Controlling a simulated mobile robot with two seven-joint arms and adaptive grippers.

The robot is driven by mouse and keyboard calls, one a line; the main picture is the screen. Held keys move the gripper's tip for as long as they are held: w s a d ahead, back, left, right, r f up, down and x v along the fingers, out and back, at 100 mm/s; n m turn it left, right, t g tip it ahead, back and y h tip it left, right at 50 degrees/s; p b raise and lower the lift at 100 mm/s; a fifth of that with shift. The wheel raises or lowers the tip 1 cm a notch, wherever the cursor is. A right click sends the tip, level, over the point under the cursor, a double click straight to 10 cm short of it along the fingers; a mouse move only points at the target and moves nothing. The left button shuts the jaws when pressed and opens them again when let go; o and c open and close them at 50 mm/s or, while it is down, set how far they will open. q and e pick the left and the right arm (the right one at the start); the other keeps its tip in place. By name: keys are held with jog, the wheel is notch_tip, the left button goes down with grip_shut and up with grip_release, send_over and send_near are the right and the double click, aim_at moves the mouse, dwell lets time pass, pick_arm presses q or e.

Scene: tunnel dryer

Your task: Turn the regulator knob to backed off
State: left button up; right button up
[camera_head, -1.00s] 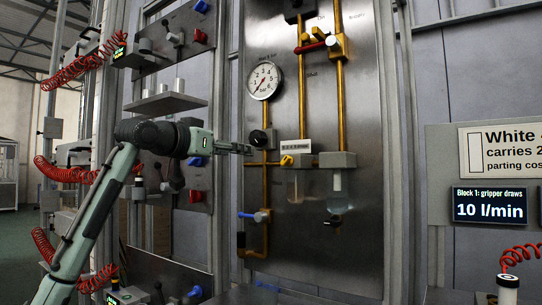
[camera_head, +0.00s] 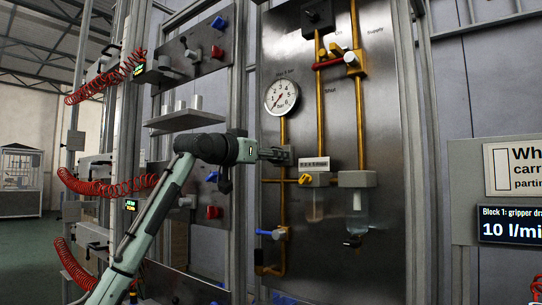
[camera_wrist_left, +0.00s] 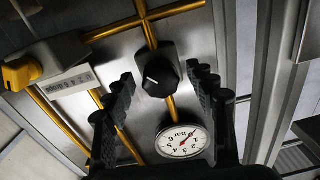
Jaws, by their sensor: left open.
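The regulator knob (camera_wrist_left: 158,75) is black with a white pointer line and sits on the brass pipe in the left wrist view. My left gripper (camera_wrist_left: 161,78) is open, with one finger on each side of the knob and visible gaps between. In the head view my left gripper (camera_head: 277,155) reaches the panel below the gauge and covers most of the knob there. The round white gauge (camera_head: 282,96) is above it, and it also shows upside down in the left wrist view (camera_wrist_left: 183,140). My right gripper is not in view.
A yellow lever (camera_head: 304,179) and two clear bowls are right of the gripper. A blue-handled valve (camera_head: 270,234) is below. Red and yellow handles (camera_head: 328,64) are at the top. A shelf (camera_head: 184,119) with white cylinders stands left, above my arm.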

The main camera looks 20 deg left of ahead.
pick_arm(q)
jog(key=c, duration=1.2)
jog(key=shift+o, duration=0.2)
jog(key=shift+r+n+h, duration=0.15)
jog(key=shift+n+h, duration=0.15)
jog(key=shift+n, duration=13.2)
jog(key=o, duration=1.2)
jog(key=shift+c, duration=0.2)
jog(key=shift+s, duration=0.1)
